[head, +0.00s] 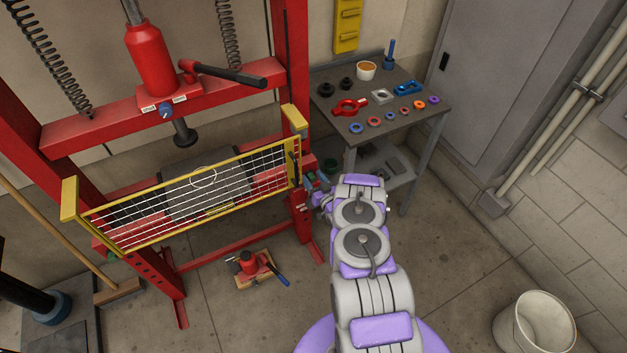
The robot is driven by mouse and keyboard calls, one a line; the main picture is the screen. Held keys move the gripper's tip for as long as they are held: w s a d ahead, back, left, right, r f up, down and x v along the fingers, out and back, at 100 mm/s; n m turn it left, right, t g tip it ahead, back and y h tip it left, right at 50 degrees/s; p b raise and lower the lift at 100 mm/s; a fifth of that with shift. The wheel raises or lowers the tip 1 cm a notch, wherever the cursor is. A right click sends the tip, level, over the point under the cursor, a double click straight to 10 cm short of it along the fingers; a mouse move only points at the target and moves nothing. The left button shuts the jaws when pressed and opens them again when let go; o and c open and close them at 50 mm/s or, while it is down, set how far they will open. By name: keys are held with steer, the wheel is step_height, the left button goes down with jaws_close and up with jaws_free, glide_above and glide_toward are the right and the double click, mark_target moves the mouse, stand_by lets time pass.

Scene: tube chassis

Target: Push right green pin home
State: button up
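The red press frame (295,120) stands at the left and centre. My arm reaches up from the bottom, and my gripper (316,187) is at the frame's right upright, at the right end of the yellow mesh guard. A small greenish part (309,173) shows right at the gripper, seemingly the right green pin. It is too small and partly covered to tell how deep it sits or whether the fingers touch it. The finger opening cannot be made out. Another green pin end (114,257) shows low on the left upright.
The yellow mesh guard (143,240) spans the press front. A grey work table (421,122) with rings and tools stands behind my gripper to the right. A small red jack (249,263) lies on the floor; a white bucket (534,325) stands lower right. Floor between is clear.

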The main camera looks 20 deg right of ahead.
steer(key=shift+s, duration=0.1)
steer(key=s+p, duration=0.5)
steer(key=s, duration=1.2)
steer(key=shift+d+p, duration=0.35)
steer(key=shift+d, duration=0.1)
steer(key=shift+f, duration=0.1)
